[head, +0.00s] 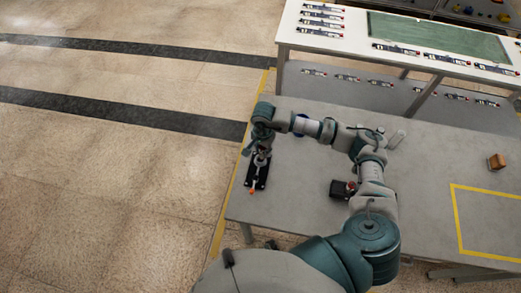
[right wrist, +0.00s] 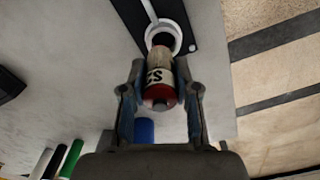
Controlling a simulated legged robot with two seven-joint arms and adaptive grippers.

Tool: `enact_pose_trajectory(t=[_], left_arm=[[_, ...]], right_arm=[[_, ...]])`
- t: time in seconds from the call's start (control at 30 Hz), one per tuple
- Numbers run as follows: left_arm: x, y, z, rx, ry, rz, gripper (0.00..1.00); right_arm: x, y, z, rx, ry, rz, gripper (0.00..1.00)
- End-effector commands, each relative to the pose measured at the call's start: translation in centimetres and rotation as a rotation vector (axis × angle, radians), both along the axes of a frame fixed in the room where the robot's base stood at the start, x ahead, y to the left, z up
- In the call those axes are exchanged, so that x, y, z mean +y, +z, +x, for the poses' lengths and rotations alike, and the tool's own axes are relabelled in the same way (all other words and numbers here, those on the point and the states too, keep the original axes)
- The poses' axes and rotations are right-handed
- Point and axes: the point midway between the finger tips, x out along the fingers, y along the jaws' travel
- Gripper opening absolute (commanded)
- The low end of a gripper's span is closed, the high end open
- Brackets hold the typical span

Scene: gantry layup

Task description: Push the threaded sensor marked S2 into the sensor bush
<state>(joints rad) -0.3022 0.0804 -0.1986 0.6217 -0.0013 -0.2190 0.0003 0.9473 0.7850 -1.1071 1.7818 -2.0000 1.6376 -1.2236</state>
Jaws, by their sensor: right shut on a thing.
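The threaded sensor (right wrist: 161,82) shows in the right wrist view, with a red body and a white label reading S2. My right gripper (right wrist: 160,72) is shut on it, one finger on each side. The sensor's dark far end is at the white ring of the sensor bush (right wrist: 178,29), which is on a black plate (right wrist: 124,12). It overlaps the opening in the picture; how deep it sits I cannot tell. In the head view my right gripper (head: 261,155) is over the black plate (head: 250,181) at the table's left edge, hiding the sensor. My left gripper is not in view.
The grey table (head: 310,210) has a dark box (head: 342,189), an orange-brown block (head: 497,161) and a yellow-marked area. A blue cylinder (right wrist: 144,130) and several other coloured cylinders show in the wrist view. A white rack (head: 340,45) with several parts stands behind.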

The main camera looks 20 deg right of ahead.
Motion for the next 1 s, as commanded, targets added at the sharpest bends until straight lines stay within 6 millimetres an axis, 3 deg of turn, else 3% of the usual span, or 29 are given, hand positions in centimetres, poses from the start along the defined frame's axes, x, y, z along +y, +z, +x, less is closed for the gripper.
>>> enact_pose_trajectory(t=[1.0], left_arm=[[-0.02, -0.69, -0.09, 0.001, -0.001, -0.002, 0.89]], right_arm=[[-0.05, 0.02, 0.01, -0.001, 0.000, 0.002, 0.00]])
